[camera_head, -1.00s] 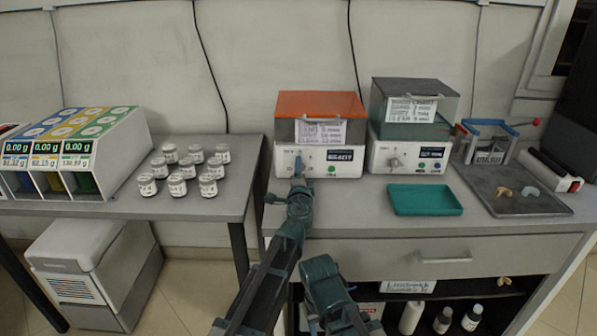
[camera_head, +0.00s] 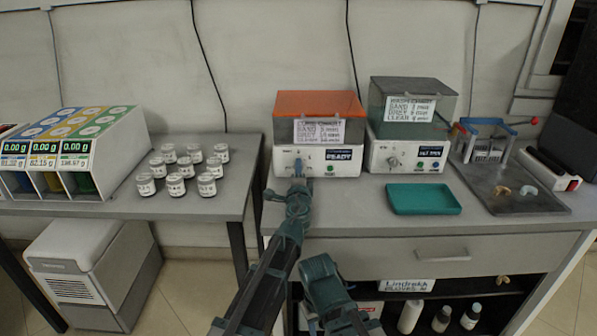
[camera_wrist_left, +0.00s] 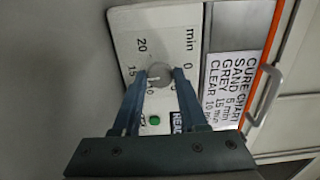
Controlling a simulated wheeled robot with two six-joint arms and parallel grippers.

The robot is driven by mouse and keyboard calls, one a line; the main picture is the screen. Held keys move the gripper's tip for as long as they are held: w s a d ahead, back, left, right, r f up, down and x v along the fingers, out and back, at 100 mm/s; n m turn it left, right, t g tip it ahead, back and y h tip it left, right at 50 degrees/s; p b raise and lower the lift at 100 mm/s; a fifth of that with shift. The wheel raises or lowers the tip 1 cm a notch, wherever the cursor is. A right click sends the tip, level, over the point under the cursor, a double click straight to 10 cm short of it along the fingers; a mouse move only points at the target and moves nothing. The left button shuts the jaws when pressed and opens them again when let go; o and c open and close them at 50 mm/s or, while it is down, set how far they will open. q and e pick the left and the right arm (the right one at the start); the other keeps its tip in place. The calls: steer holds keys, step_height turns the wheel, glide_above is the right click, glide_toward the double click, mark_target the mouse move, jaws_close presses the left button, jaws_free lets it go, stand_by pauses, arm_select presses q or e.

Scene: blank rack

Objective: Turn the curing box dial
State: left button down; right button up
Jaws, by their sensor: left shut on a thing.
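The curing box (camera_head: 350,165) is a white-fronted unit with an orange lid, standing at the left end of the grey bench. Its front has a display reading READY, a green button and a cure chart card. My left gripper (camera_head: 298,168) is at the left part of that front and covers the dial in the head view. In the left wrist view the round grey dial (camera_wrist_left: 159,73) sits between the two fingertips of my left gripper (camera_wrist_left: 161,78), which are shut on it. Minute numbers are printed around the dial. No fingers of my right gripper show.
A second box (camera_head: 410,150) with a grey lid and its own knob stands to the right. A teal tray (camera_head: 425,199) lies in front of it. Several white jars (camera_head: 177,186) stand on the left table. A dark tray (camera_head: 545,203) is at the far right.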

arm_select(q)
steer(key=shift+c, duration=2.3)
jaws_free()
